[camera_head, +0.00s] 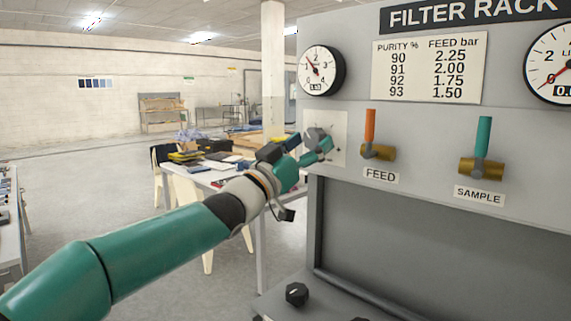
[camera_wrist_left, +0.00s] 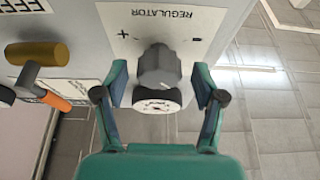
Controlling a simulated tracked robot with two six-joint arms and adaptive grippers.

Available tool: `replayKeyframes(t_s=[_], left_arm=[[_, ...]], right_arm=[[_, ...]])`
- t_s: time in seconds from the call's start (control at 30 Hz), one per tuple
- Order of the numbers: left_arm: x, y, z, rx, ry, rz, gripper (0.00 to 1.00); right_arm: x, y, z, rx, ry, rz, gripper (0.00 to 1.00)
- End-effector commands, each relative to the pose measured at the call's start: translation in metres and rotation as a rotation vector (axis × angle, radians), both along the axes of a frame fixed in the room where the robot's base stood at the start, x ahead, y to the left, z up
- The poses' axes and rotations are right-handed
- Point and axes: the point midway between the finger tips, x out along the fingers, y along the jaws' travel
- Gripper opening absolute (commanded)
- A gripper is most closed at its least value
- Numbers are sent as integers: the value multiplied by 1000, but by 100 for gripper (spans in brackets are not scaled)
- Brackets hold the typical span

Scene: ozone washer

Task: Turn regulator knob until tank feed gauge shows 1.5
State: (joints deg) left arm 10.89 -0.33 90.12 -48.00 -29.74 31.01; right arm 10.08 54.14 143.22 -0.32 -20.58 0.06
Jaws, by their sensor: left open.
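The grey regulator knob (camera_wrist_left: 158,68) stands out from a white plate marked REGULATOR in the left wrist view; it also shows in the head view (camera_head: 314,135). A round white-faced end (camera_wrist_left: 157,100) faces the camera. My left gripper (camera_wrist_left: 160,82) is open, with one finger on each side of the knob and gaps visible on both sides. In the head view my left gripper (camera_head: 322,148) is at the knob's plate. A round gauge (camera_head: 318,68) is above it; its needle points up-left, and its small readout is too small to read surely. My right gripper is out of view.
The filter rack panel (camera_head: 430,130) carries a FEED valve (camera_head: 378,152) with an orange handle and a SAMPLE valve (camera_head: 481,167) with a teal handle. A chart (camera_head: 428,70) lists purity against feed bar. A second gauge (camera_head: 556,65) is partly cut off. A cluttered table (camera_head: 205,175) stands behind my arm.

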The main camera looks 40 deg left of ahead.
Motion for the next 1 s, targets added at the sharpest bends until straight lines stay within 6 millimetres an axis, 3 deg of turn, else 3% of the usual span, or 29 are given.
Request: replayKeyframes(t_s=[0.5, 0.7, 1.0], left_arm=[[-86, 8, -36, 1, 0, 5, 70], [-96, 8, -41, 1, 0, 2, 70], [-96, 8, -41, 1, 0, 1, 70]], right_arm=[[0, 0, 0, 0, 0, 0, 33], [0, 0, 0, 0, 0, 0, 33], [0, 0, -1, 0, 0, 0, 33]])
